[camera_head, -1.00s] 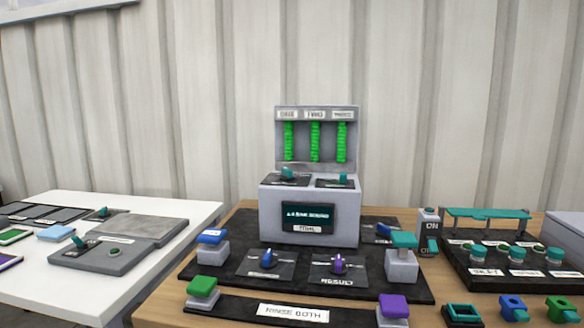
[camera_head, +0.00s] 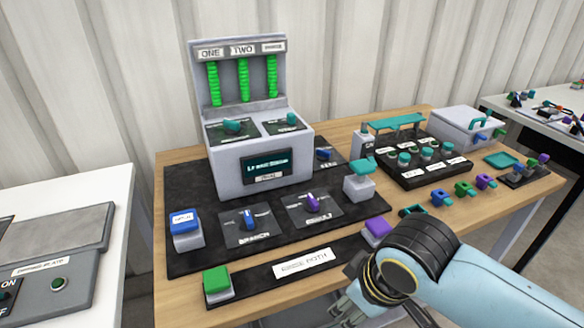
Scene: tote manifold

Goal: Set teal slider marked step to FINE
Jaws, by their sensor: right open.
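The grey console (camera_head: 262,190) stands on a black mat on the wooden table. Two teal controls sit on its sloped top, a left one (camera_head: 232,126) and a right one (camera_head: 291,119). Their small labels are too blurred to read, so I cannot tell which is marked step or where FINE lies. My right gripper (camera_head: 350,308) is open at the bottom edge, in front of the black strip and well below the console top. Its fingers are partly cut off. My left gripper is out of view.
Blue (camera_head: 186,222), green (camera_head: 216,280), purple (camera_head: 377,229) and teal (camera_head: 359,168) buttons stand around the console. Blue (camera_head: 249,219) and purple (camera_head: 312,202) knobs are on the mat. A black tray with teal-topped parts (camera_head: 404,159) is at the right. A white table (camera_head: 112,215) stands left.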

